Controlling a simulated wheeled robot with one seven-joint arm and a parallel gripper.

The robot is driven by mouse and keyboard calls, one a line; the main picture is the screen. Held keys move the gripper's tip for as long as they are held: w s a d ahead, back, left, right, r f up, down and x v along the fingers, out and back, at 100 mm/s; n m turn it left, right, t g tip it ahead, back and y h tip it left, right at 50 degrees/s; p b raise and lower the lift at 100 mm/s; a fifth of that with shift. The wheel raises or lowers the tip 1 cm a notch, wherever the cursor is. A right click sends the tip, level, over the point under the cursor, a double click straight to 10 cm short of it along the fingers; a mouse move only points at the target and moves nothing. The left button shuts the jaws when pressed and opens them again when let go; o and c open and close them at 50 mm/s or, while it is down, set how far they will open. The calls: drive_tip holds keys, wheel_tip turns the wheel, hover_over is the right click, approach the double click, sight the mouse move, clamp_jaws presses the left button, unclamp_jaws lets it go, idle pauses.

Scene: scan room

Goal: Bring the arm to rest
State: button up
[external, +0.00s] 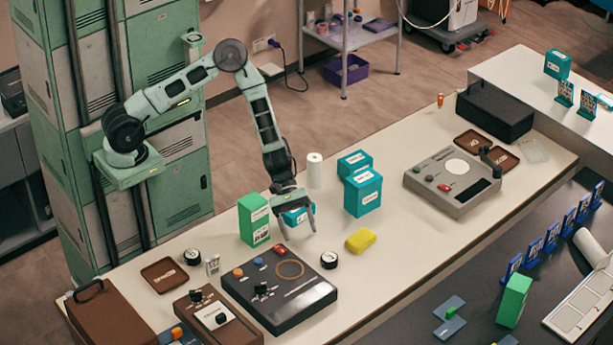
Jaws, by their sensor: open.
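My arm (262,118) reaches from its mount at the left over the bench (395,135), bent at a raised elbow with the forearm slanting down. My gripper (300,233) points downward above the bench, its two fingers apart. A small teal box (296,216) shows at the gripper, partly hidden by the fingers. I cannot tell whether the fingers stand around it or in front of it. A green box (253,220) stands just left of the gripper.
Two teal boxes (362,194) and a white roll (315,170) stand right of the gripper. A yellow sponge (360,240) lies nearby. A black control panel (279,289) lies in front. A grey device (452,180) is farther right. Clear bench lies between the sponge and the grey device.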

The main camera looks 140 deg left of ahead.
drive_tip(key=m, duration=0.1)
drive_tip(key=s+r+m+g, duration=0.1)
drive_tip(key=m, duration=0.1)
drive_tip(key=s+m+g, duration=0.1)
drive_tip(key=shift+s+d+r+m+y, duration=0.1)
drive_tip(key=shift+d+r+m+y, duration=0.2)
drive_tip(key=shift+d, duration=0.1)
drive_tip(key=s+d+r+m+g+y+b, duration=0.1)
drive_tip(key=s+r+m+g+y, duration=0.1)
drive_tip(key=s+r+m, duration=0.3)
drive_tip(key=s+d+r+m+g+y, duration=0.1)
drive_tip(key=s+r+m+g, duration=0.15)
drive_tip(key=r+m, duration=0.4)
drive_tip(key=s+d+r+m+g, duration=0.1)
drive_tip(key=s+d+r+m, duration=0.1)
drive_tip(key=s, duration=0.7)
drive_tip(key=s+d+r+m+g+p, duration=0.1)
drive_tip(key=s+d+r, duration=0.3)
drive_tip(key=s, duration=0.5)
drive_tip(key=d+m+g, duration=0.1)
drive_tip(key=d, duration=0.1)
drive_tip(key=shift+s+d, duration=0.35)
drive_tip(key=shift+d, duration=0.05)
